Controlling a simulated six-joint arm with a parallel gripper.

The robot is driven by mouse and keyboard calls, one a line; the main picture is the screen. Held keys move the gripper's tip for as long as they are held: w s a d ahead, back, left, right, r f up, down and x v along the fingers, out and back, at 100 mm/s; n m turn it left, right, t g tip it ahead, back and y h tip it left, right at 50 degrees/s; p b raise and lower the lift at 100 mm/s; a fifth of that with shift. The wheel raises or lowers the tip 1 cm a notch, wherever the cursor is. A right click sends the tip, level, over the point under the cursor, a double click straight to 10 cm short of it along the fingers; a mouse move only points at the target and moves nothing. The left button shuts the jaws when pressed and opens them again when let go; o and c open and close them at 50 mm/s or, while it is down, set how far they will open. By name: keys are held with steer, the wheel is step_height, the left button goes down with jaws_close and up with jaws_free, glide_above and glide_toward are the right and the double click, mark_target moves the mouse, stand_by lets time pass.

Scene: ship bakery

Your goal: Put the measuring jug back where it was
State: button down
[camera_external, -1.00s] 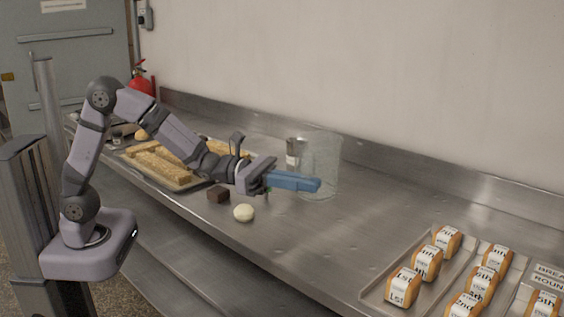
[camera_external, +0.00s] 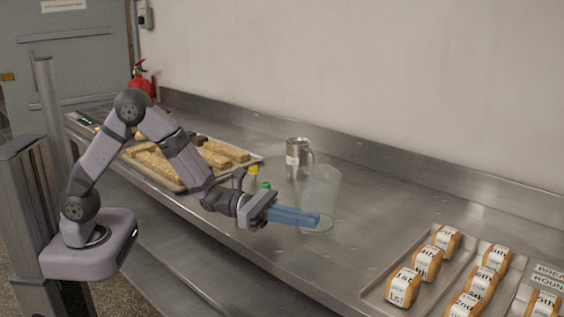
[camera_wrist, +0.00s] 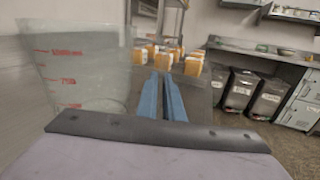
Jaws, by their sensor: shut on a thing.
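The measuring jug (camera_external: 322,190) is clear, with a tapered body, and leans slightly in the external view. In the wrist view the jug (camera_wrist: 80,70) fills the left side, with red volume marks on its wall. My gripper (camera_external: 312,219) has blue fingers and is shut on the jug near its lower part. In the wrist view the fingers of my gripper (camera_wrist: 165,95) are close together just right of the jug's body. The exact grip point is hidden. I cannot tell whether the jug's base touches the counter.
A metal cup (camera_external: 297,153) stands behind the jug. Yellow-capped (camera_external: 253,178) and green-capped (camera_external: 265,186) bottles are behind my wrist. A tray of bars (camera_external: 190,183) is at left; a tray of labelled loaves (camera_external: 375,294) is at front right. The steel counter between is bare.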

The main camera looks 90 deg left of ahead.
steer(key=shift+f, duration=0.2)
steer(key=c, duration=2.3)
jaws_free()
steer(key=shift+f+b, duration=0.1)
steer(key=shift+b, duration=0.2)
steer(key=o, duration=0.4)
steer(key=shift+r+p, duration=0.25)
steer(key=shift+p, duration=0.05)
steer(key=b+v, duration=0.1)
steer(key=v, duration=1.1)
steer(key=shift+b, duration=0.35)
